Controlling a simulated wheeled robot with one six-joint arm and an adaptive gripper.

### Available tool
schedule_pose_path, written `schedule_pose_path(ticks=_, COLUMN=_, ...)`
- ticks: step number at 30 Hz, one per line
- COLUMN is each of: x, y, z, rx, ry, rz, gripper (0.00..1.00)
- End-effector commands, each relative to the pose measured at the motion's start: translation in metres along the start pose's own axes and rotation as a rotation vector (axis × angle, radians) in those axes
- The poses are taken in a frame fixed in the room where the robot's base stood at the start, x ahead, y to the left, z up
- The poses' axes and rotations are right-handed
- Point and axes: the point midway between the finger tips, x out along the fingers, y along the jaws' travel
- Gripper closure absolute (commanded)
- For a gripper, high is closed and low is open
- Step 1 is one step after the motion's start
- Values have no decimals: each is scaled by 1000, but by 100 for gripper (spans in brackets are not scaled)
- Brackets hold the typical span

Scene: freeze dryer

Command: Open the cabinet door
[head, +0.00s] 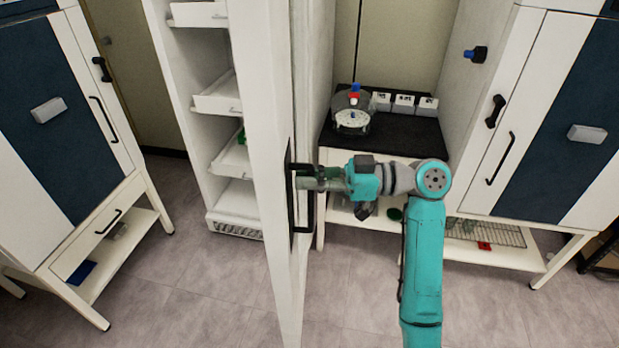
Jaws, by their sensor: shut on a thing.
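The cabinet door (263,105) is white and stands swung open in the middle of the head view, seen nearly edge-on. Its black handle (308,222) is on the right face of the door. My gripper (304,180) reaches in from the right and is shut on the handle; its fingertips are partly hidden by the handle and door edge. The cabinet's inside (213,133) shows to the left of the door, with white drawers or shelves.
A white unit with a dark blue panel (40,120) stands at the left, and a similar one (560,130) at the right. A black-topped table (415,140) with a round device (352,118) and white boxes stands behind my arm. Grey floor (190,290) is clear at the front left.

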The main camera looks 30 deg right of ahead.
Motion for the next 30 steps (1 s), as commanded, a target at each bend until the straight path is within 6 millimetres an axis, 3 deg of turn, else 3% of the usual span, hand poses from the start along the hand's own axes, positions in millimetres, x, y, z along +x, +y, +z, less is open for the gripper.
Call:
schedule_pose_path(ticks=5, x=0, y=1, z=1, rx=2, ry=-2, rz=1, gripper=100)
schedule_pose_path(ticks=6, x=0, y=1, z=1, rx=2, ry=-2, rz=1, gripper=80)
schedule_pose_path(ticks=9, x=0, y=0, z=1, rx=2, ry=-2, rz=1, gripper=61)
schedule_pose_path(ticks=20, x=-4, y=1, z=0, rx=1, ry=-1, rz=3, gripper=61)
schedule_pose_path(ticks=23, x=-15, y=1, z=0, rx=1, ry=-1, rz=4, gripper=61)
schedule_pose_path(ticks=30, x=-61, y=2, z=0, rx=1, ry=-1, rz=6, gripper=61)
